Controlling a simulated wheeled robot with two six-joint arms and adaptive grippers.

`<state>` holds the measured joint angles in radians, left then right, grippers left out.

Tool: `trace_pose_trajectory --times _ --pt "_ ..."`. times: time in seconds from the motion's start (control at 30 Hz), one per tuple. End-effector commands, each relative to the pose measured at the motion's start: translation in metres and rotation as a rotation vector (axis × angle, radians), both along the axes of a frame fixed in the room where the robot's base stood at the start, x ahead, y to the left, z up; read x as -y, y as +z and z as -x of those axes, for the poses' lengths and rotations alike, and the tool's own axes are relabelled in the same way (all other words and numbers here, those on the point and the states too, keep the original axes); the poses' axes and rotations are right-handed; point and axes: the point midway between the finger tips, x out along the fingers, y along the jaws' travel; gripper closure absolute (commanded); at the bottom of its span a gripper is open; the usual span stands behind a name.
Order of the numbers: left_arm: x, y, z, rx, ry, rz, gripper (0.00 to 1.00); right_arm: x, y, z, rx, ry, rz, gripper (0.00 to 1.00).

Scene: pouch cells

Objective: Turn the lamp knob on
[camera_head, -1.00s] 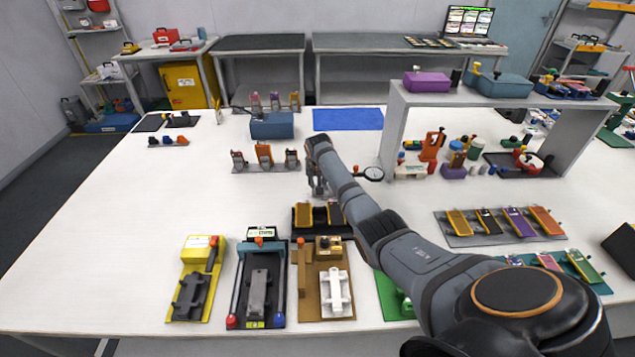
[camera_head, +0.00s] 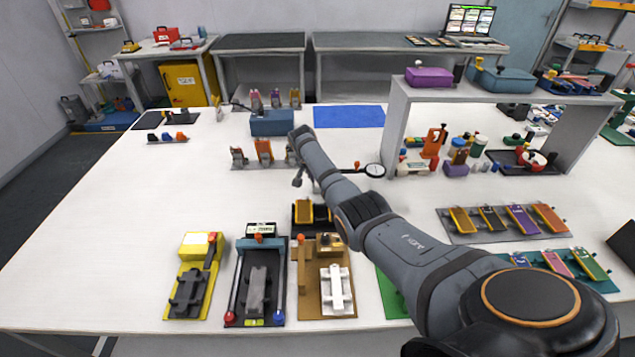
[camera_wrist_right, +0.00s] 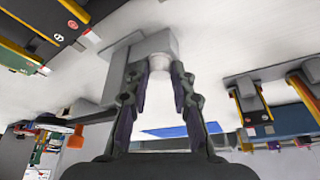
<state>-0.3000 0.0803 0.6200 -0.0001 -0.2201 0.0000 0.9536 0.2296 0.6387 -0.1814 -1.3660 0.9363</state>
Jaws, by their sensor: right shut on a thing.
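My right arm reaches in from the lower right of the head view, and my right gripper (camera_head: 299,180) is low over the middle of the white table, partly hidden by its own wrist. In the right wrist view, the gripper (camera_wrist_right: 157,75) is shut on a pale round knob (camera_wrist_right: 159,63). The knob sits against a grey block (camera_wrist_right: 150,43) between the fingertips. The knob's turn position cannot be told. No lamp can be made out clearly in the head view; the arm covers that spot. My left gripper is not in view.
A row of upright clamps (camera_head: 264,151) stands just behind the gripper, with a blue box (camera_head: 272,123) beyond. Fixtures (camera_head: 257,283) line the front edge.

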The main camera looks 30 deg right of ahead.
Motion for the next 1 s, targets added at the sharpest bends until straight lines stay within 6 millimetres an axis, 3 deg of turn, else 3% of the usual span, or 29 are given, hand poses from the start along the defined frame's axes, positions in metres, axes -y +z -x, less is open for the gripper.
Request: trace_pose_trajectory --times 0.1,0.4,1.0 --pt "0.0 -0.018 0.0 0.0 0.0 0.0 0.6 0.0 -0.005 -0.002 0.003 -0.078 0.0 1.0" --pt "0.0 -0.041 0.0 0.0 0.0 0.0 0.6 0.0 -0.002 -0.002 0.004 -0.216 0.001 1.0" --pt "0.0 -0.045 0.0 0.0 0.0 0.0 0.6 0.0 0.001 -0.002 0.002 -0.258 0.0 1.0"
